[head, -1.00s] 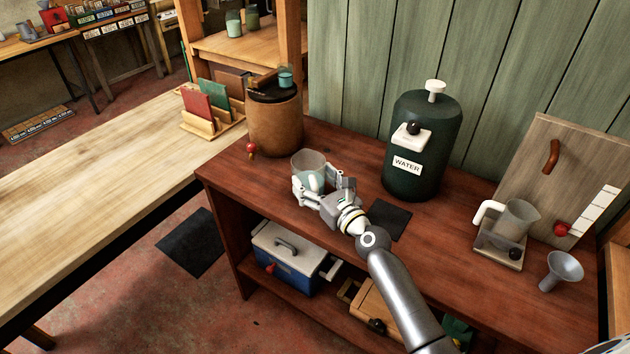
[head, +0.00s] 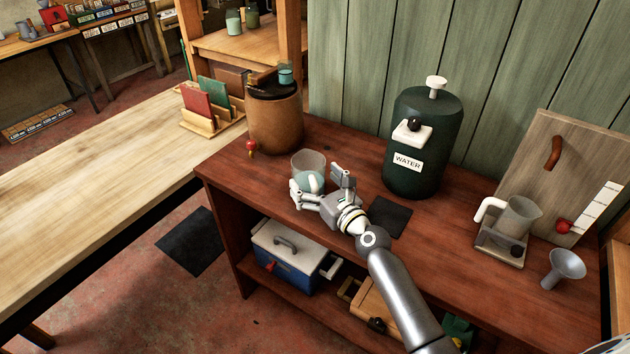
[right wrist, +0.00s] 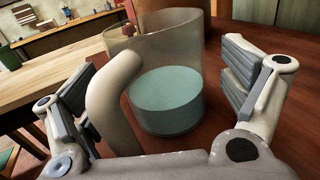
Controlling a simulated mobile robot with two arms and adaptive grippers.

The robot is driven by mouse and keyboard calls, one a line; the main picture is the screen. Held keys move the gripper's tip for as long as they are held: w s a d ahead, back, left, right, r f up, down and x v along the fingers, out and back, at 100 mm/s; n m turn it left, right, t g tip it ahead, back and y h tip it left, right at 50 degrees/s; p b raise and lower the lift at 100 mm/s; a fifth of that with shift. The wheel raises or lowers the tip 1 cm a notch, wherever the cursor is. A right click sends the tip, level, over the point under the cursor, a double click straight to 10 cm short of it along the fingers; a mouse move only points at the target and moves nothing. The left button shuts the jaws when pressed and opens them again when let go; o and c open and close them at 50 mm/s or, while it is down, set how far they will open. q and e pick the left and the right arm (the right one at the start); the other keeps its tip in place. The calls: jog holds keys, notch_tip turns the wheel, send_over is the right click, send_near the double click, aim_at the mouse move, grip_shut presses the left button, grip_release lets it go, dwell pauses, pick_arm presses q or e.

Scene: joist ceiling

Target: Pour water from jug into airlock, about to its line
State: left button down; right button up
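A clear jug (head: 306,160) with a cream handle stands upright near the left end of the red-brown bench. In the right wrist view the jug (right wrist: 180,52) holds blue-green water in its lower part. My right gripper (head: 322,181) is at the jug's handle side. In the right wrist view its fingers (right wrist: 160,85) are spread wide, with the handle (right wrist: 115,95) between them, not clamped. A small teal cup-like piece (head: 286,77) sits on the dark lid of the brown crock (head: 275,120); it may be the airlock, and its line cannot be made out. My left gripper is not in view.
A dark green WATER tank (head: 425,130) stands behind the bench's middle, with a dark mat (head: 389,216) before it. At right are another handled jug (head: 519,217) on a small stand and a grey funnel (head: 564,267). A pale table (head: 100,190) lies left.

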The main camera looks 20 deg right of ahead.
jog(key=shift+f, duration=0.15)
jog(key=shift+s, duration=0.25)
jog(key=v, duration=1.1)
jog(key=shift+s+d, duration=0.1)
jog(key=shift+s, duration=0.15)
